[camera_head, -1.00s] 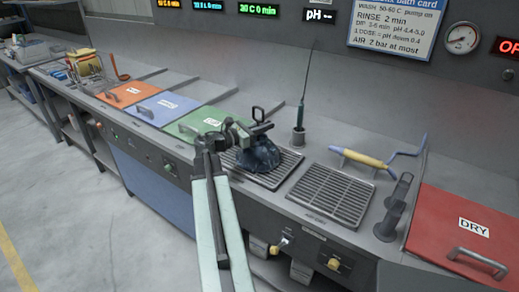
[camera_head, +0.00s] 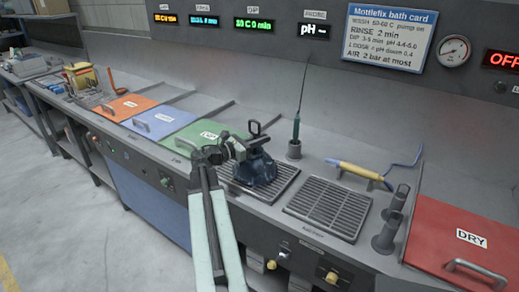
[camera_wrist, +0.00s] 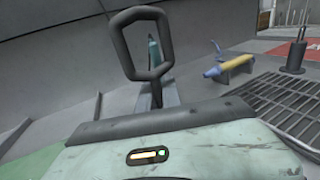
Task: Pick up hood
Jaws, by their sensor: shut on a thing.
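The hood, a dark blue dome (camera_head: 258,172) with a black loop handle on top (camera_head: 254,128), is at the left metal grate, just right of the green lid. I cannot tell whether its lower edge touches the grate. My gripper (camera_head: 238,148) reaches in from the front left and is shut on the upper part of the hood, below the loop. In the wrist view the loop handle (camera_wrist: 168,46) stands upright beyond my gripper's pale front; the dome and the jaw tips are hidden there.
Behind are a probe in a cup (camera_head: 295,149) and a yellow-handled tool (camera_head: 354,169). Green (camera_head: 208,138), blue and orange lids lie left.

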